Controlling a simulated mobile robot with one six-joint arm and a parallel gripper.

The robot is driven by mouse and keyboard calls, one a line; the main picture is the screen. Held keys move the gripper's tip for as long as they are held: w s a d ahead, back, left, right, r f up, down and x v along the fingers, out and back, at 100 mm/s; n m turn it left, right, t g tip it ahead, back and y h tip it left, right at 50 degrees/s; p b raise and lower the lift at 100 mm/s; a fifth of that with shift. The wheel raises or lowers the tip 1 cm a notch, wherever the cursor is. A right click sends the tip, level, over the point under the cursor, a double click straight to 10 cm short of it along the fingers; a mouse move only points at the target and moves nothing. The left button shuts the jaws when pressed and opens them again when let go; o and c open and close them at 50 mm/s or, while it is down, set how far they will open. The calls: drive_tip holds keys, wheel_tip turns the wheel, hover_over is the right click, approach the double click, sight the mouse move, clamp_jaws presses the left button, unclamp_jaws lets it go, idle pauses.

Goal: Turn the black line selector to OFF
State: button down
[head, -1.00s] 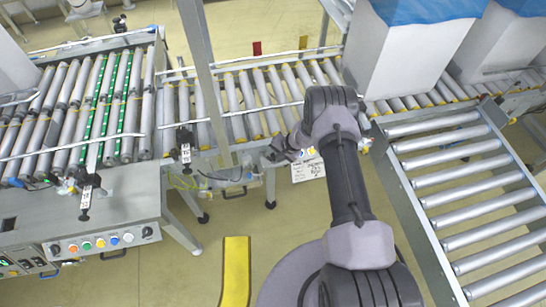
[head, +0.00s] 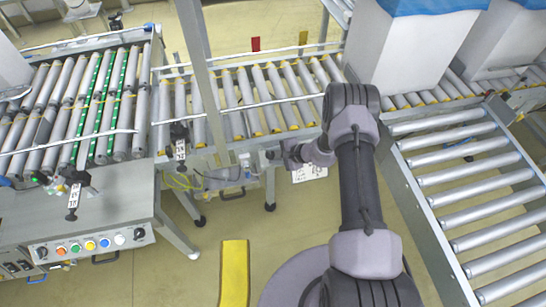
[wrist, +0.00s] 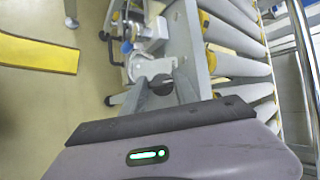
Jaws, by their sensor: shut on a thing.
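My gripper (wrist: 163,88) is at the side of the conveyor frame, with its two fingers on either side of a small dark round knob. This knob looks like the black line selector (wrist: 162,84), and the fingers are shut on it. Its pointer and any marks around it are too small or hidden to read. In the head view my gripper (head: 275,155) reaches left to the near side rail of the middle conveyor. There the selector cannot be told apart from the dark fingers.
A control panel with coloured buttons (head: 91,245) and black knobs is at the lower left. The middle roller conveyor (head: 262,98) runs behind my gripper. A white box (head: 402,50) stands on it at right. A yellow floor strip (head: 235,272) lies on open floor.

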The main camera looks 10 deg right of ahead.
drive_tip(key=shift+m, duration=0.4)
